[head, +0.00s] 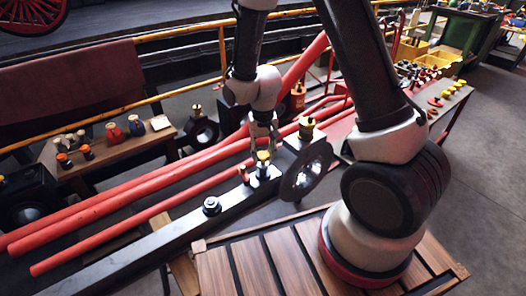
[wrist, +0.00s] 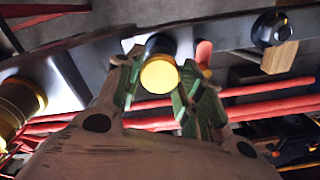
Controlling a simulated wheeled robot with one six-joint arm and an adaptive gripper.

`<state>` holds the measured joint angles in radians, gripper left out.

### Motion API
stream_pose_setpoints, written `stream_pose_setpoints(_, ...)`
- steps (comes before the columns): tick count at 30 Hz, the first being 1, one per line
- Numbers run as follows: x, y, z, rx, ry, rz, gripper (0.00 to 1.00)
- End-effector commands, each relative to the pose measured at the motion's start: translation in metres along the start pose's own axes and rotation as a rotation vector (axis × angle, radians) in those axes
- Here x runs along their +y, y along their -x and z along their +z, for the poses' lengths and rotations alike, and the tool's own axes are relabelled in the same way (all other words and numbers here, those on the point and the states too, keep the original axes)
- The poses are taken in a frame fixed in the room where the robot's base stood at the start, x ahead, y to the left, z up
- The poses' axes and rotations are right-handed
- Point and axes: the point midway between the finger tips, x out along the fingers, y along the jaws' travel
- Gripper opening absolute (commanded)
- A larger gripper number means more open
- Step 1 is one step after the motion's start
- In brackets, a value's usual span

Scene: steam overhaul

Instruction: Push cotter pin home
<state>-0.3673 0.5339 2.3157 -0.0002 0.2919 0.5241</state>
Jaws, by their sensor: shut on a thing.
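The cotter pin, as I take it, is a dark piece with a yellow top (head: 263,156), upright at the dark metal bar (head: 150,246). In the wrist view its round yellow end (wrist: 159,74) sits between the green finger pads. My gripper (head: 263,138) points down over it; in the wrist view the gripper (wrist: 155,88) is shut on this piece. How deep the pin sits in the bar is hidden by the fingers and the yellow top.
A dark block with a brass-topped fitting (head: 306,126) and a round dark disc (head: 306,180) stand close to the right. A dark nut (head: 212,205) sits on the bar to the left. Red rods (head: 130,208) run behind. A slatted wooden platform (head: 235,268) lies in front.

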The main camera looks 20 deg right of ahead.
Motion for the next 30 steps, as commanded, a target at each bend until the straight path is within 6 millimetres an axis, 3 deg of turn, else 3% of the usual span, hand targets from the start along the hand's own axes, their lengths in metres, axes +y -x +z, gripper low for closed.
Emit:
stream_pose_setpoints(7,0.000,-0.036,0.000,-0.001,0.000,0.001,0.00)
stream_pose_setpoints(16,0.000,-0.040,0.000,-0.001,0.000,0.000,0.00)
stream_pose_setpoints(17,0.000,-0.040,0.000,-0.001,0.000,0.000,0.39)
stream_pose_setpoints(20,0.000,-0.040,0.000,-0.001,0.000,0.000,0.58)
stream_pose_setpoints(30,0.000,-0.038,0.000,0.000,0.000,0.000,0.60)
